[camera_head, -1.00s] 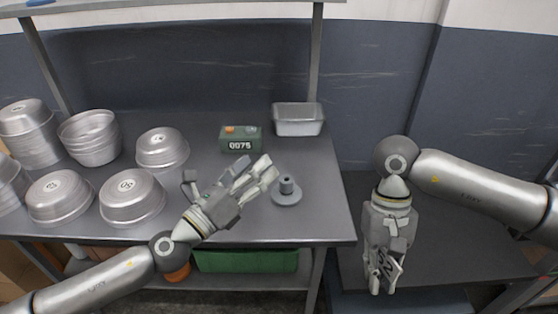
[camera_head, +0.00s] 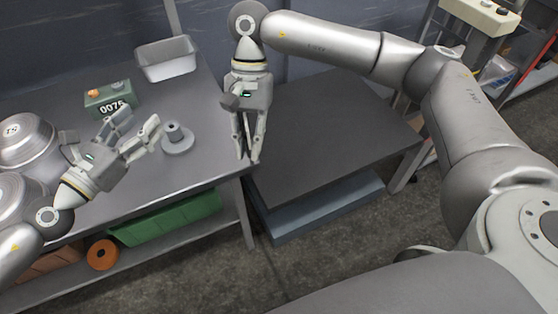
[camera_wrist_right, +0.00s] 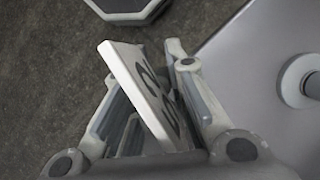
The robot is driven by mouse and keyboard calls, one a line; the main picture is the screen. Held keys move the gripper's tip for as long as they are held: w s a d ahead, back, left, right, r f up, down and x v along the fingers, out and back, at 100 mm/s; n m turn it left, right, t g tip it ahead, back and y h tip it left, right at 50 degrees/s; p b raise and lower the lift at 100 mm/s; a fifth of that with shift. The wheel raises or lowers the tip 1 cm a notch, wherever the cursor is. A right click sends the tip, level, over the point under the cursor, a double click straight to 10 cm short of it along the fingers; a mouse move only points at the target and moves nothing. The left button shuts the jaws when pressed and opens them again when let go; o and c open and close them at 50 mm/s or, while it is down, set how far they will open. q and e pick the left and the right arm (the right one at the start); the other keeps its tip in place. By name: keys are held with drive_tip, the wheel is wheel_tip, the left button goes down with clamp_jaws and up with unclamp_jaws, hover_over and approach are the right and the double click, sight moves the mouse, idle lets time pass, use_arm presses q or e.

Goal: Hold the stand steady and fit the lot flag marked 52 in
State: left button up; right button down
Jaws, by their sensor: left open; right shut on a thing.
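The stand (camera_head: 177,140) is a small grey round base with a short upright post, standing near the right end of the metal bench. It also shows at the right edge of the right wrist view (camera_wrist_right: 298,82), partly cut off. My left gripper (camera_head: 139,127) is open just left of the stand, its fingers pointing at it and apart from it. My right gripper (camera_head: 247,157) points down at the bench's right edge, right of the stand. It is shut on the lot flag (camera_wrist_right: 143,88), a white plate with dark digits, tilted and only partly readable. The head view does not clearly show the flag.
On the bench (camera_head: 200,168), a green box reading 0075 (camera_head: 111,100) and an empty metal pan (camera_head: 167,60) stand behind the stand. Upturned round pans (camera_head: 25,140) are at the left. A lower dark table (camera_head: 325,135) to the right is clear.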

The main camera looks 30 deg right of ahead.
use_arm(q)
approach(167, 133)
drive_tip(key=x, duration=0.4)
drive_tip(key=shift+w+d, duration=0.1)
drive_tip(key=shift+d, duration=0.1)
drive_tip(key=x, duration=0.7)
drive_tip(key=shift+w+d, duration=0.15)
drive_tip(key=shift+w, duration=0.05)
use_arm(e)
drive_tip(key=w+a+r+m+t+y, duration=0.1)
drive_tip(key=w+a+r+m+t, duration=0.4)
drive_tip(key=w+a+r+m, duration=0.8)
drive_tip(key=w+m, duration=0.2)
drive_tip(key=m, duration=0.1)
drive_tip(key=shift+w+a+m+t, duration=0.25)
drive_tip(key=shift+a+m+t, duration=0.05)
drive_tip(key=shift+t, duration=0.1)
